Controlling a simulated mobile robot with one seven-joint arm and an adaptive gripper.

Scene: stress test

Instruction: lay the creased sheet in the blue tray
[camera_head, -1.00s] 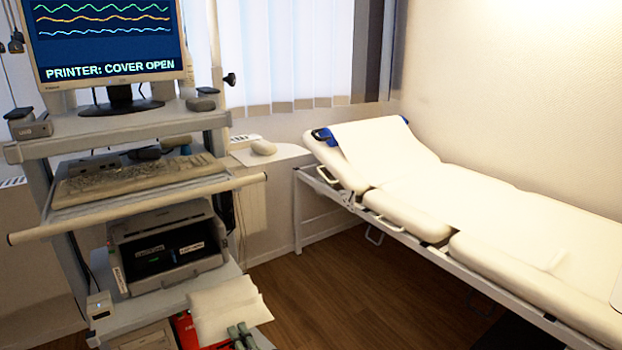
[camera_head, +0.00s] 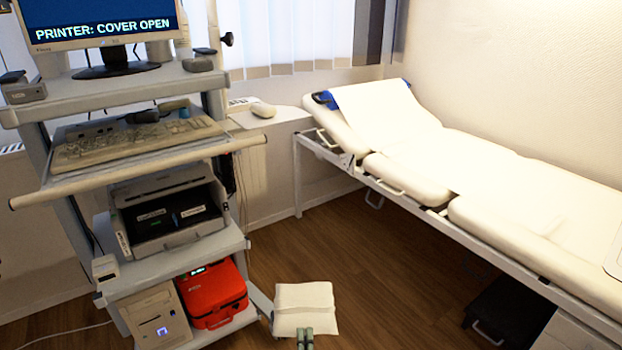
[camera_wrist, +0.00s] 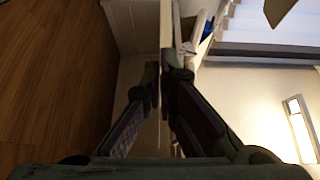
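I see no blue tray in either view.
A cart at left carries a monitor (camera_head: 110,35) reading "PRINTER: COVER OPEN", a keyboard (camera_head: 135,140), a printer (camera_head: 172,215), a red box (camera_head: 214,295) and a beige computer (camera_head: 157,318). An examination bed (camera_head: 440,170) stands at right. Wooden floor (camera_head: 370,265) lies between them.

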